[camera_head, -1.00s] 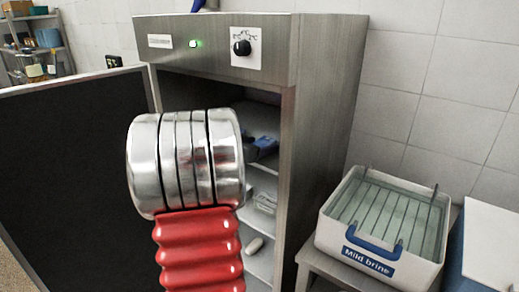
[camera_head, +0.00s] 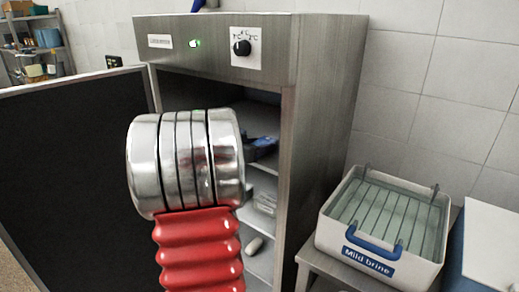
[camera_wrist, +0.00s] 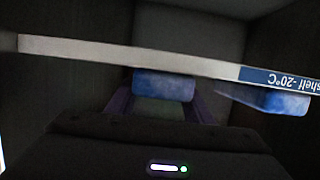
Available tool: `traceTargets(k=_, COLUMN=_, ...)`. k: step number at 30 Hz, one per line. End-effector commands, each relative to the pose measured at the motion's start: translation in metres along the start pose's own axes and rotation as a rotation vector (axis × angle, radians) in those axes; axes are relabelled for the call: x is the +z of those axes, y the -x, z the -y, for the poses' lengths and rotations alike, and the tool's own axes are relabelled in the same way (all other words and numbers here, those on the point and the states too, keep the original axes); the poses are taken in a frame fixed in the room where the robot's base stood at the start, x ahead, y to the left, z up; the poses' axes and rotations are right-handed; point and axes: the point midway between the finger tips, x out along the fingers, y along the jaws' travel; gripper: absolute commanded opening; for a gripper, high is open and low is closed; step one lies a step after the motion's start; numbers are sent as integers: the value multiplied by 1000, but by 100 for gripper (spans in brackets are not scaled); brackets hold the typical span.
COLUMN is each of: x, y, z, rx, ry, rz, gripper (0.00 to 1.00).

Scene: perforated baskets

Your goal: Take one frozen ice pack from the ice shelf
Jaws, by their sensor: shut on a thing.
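The ice shelf shows in the wrist view as a pale front strip (camera_wrist: 130,57) with a blue label, upside down, reading "shelf -20°C". A blue frosted ice pack (camera_wrist: 163,84) sits between the purple fingers of my gripper (camera_wrist: 163,100), which is shut on it. The strip crosses the picture right at the pack's upper edge. A second blue ice pack (camera_wrist: 278,100) lies to the right, apart from the fingers. In the head view my arm covers part of the open cabinet (camera_head: 325,110). A dark and blue shape (camera_head: 263,147) shows inside, too small to tell apart.
The cabinet's dark door (camera_head: 70,160) stands open at the left. Lower shelves hold small pale items (camera_head: 264,203). To the right, a white "Mild brine" basin (camera_head: 335,235) with a wire rack stands on a metal stand, beside a blue-and-white box (camera_head: 490,245).

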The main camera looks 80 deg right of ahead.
Motion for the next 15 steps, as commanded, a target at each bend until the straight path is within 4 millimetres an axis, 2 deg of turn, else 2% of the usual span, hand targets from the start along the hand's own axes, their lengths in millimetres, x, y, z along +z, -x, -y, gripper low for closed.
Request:
traceTargets(k=9, x=-2, y=1, z=0, rx=0, ry=-1, rz=-1, gripper=20)
traceTargets(k=15, x=-19, y=6, z=0, rx=-1, ry=-4, rz=-3, gripper=20)
